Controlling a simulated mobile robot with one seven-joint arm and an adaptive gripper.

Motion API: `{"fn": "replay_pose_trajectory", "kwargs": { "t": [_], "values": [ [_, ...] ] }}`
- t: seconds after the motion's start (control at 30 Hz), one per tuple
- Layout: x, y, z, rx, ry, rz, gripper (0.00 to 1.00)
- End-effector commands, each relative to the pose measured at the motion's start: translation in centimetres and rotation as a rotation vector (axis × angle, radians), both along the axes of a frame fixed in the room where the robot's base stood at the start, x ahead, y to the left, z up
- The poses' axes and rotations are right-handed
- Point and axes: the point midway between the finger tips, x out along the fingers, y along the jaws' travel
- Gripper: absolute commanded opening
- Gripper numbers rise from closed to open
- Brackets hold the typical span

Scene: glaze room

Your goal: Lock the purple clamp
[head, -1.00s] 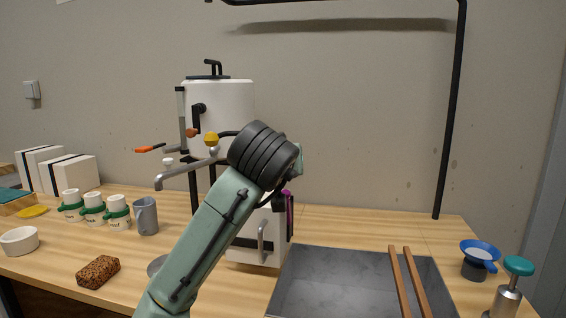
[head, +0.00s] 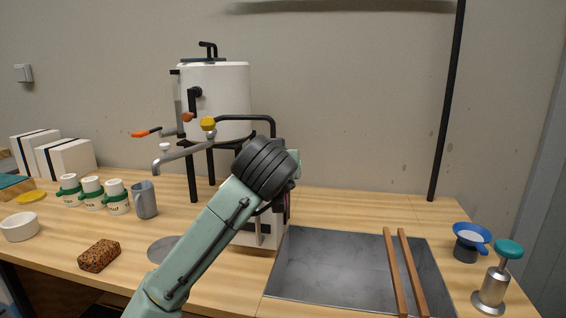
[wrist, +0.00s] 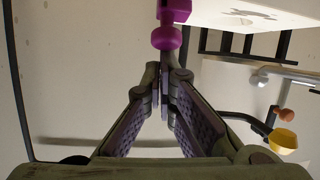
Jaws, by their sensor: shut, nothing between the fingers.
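The purple clamp (wrist: 167,37) shows at the top of the wrist view, beside the edge of a white box (wrist: 230,13). Its upper part is cut off by the frame. My gripper (wrist: 167,80) is shut and empty, with its fingertips just short of the clamp's rounded purple end in the picture. I cannot tell whether they touch. In the head view my arm's wrist hides most of the clamp and my fingers, and the white box (head: 262,236) shows in part below the wrist.
A white tank (head: 222,100) with a yellow knob (head: 208,124) and pipes stands behind my arm. A grey slab (head: 335,270) with two wooden bars (head: 392,262) lies to the right. White jars (head: 92,190), a grey jug (head: 146,200) and a brown sponge (head: 99,256) stand left.

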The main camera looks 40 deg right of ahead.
Motion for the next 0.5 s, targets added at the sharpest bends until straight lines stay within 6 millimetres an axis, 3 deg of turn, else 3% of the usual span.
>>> {"fn": "replay_pose_trajectory", "kwargs": {
  "t": [0.5],
  "values": [
    [-0.64, 0.71, -0.71, -0.066, -0.054, -0.001, 0.00]
  ]
}}
